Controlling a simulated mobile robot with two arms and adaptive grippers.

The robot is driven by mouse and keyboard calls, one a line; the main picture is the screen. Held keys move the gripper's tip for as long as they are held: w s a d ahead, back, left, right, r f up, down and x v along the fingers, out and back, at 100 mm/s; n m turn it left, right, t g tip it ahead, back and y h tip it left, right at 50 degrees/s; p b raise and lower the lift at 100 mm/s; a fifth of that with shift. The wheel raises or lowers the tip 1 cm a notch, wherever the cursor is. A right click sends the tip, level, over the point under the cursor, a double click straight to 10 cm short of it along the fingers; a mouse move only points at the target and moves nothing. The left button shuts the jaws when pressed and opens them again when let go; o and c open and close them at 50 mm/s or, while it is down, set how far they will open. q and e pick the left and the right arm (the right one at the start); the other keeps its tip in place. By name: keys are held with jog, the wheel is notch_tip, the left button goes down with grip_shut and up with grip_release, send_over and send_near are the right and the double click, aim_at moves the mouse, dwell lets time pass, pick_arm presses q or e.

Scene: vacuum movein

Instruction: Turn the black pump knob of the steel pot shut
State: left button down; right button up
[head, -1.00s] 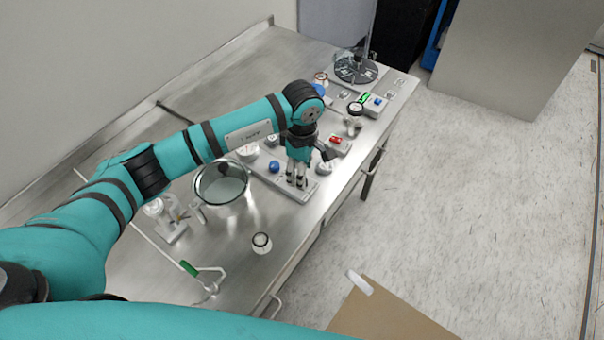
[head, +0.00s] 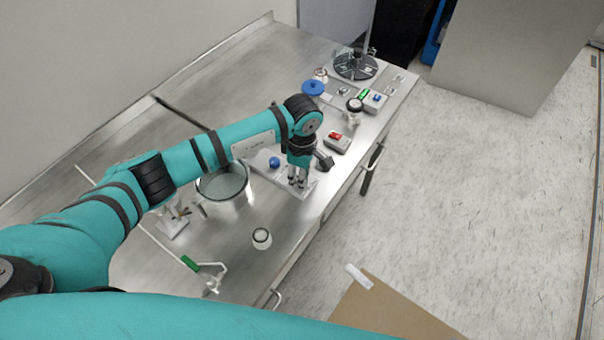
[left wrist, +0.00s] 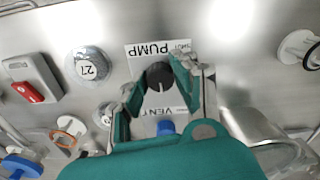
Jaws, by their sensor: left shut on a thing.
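The steel pot (head: 222,190) with a clear top stands on the bench left of my left gripper (head: 298,184). A plate with controls (head: 270,176) lies beside the pot. In the left wrist view, the black pump knob (left wrist: 159,75) sits by a "PUMP" label, its white line pointing down in the picture. The fingers of my left gripper (left wrist: 158,82) are on either side of the knob, shut on it. A blue knob (left wrist: 165,127) is by a "VENT" label; it also shows in the head view (head: 274,162). In the head view my gripper hides the pump knob. My right gripper is out of view.
A grey box with a red switch (head: 337,141) stands just beyond my gripper. A small jar (head: 262,238) and a green-handled tool (head: 190,264) lie nearer. A round dark rack (head: 356,65) is at the far end.

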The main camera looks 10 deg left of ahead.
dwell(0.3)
pick_arm(q)
jog(key=n+b, duration=0.1)
jog(key=n, duration=0.1)
jog(key=n+b, duration=0.1)
jog(key=b, duration=0.1)
jog(key=shift+a+f+n, duration=0.1)
jog(key=shift+f+n, duration=0.1)
jog(key=shift+n, duration=0.2)
jog(key=n+b, duration=0.2)
jog(key=n, duration=0.2)
jog(key=shift+b, duration=0.4)
jog(key=n+b, duration=0.2)
jog(key=n, duration=0.3)
jog(key=shift+n+b, duration=0.35)
jog(key=shift+n, duration=0.05)
jog(key=n+b, duration=0.1)
jog(key=n, duration=0.3)
jog(key=shift+r+b, duration=0.15)
jog(key=shift+b, duration=0.15)
jog(key=shift+n, duration=0.3)
jog(key=c, duration=1)
grip_release()
